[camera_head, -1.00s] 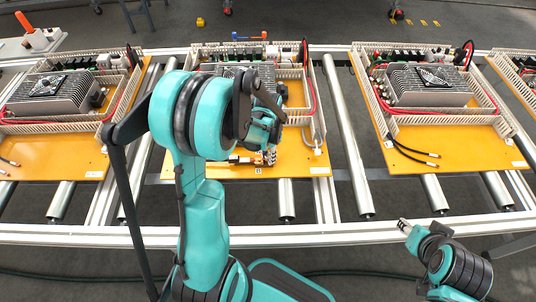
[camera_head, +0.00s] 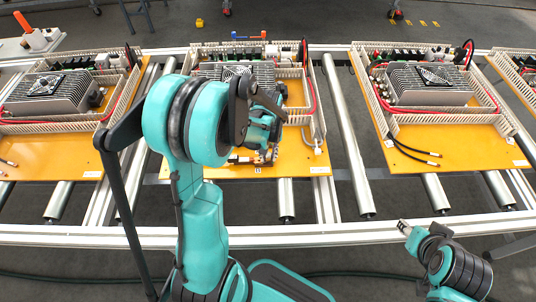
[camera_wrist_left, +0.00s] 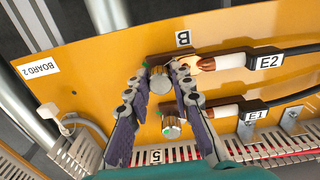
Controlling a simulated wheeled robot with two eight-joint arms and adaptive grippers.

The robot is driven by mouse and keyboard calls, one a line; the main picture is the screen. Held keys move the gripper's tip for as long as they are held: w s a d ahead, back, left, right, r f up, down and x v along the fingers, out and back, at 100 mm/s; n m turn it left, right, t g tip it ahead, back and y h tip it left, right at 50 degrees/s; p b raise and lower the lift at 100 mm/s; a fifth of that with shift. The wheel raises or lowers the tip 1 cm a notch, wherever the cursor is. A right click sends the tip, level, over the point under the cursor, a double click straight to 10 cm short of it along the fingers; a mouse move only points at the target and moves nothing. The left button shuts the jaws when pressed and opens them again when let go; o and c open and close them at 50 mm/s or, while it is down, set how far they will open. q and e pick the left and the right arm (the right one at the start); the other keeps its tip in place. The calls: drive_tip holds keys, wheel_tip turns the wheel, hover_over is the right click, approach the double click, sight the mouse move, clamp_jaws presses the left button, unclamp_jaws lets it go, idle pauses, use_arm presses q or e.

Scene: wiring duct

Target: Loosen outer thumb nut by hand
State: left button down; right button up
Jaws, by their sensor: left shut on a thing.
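In the left wrist view, a silver round thumb nut (camera_wrist_left: 160,82) sits at the E2 cable lug, near the "B" label. My left gripper (camera_wrist_left: 161,73) is shut on this nut, one finger on each side. A second silver thumb nut (camera_wrist_left: 171,129) sits at the E1 cable lug, between the fingers' lower parts and apart from the fingertips. In the head view my left gripper (camera_head: 268,155) is low over the front of the middle orange board (camera_head: 230,168), its nut mostly hidden. My right gripper (camera_head: 404,227) is away from the boards, and its jaw opening is too small to judge.
The E2 cable (camera_wrist_left: 290,54) and E1 cable (camera_wrist_left: 290,100) run right from the lugs. A slotted duct wall (camera_wrist_left: 265,152) lies close below the fingers. A white plug (camera_wrist_left: 50,112) lies at left. Another orange board (camera_head: 455,150) stands to the right on the roller frame.

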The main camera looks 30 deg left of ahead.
use_arm(q)
drive_tip(key=c, duration=1.4)
unclamp_jaws()
drive_tip(key=shift+f, duration=0.1)
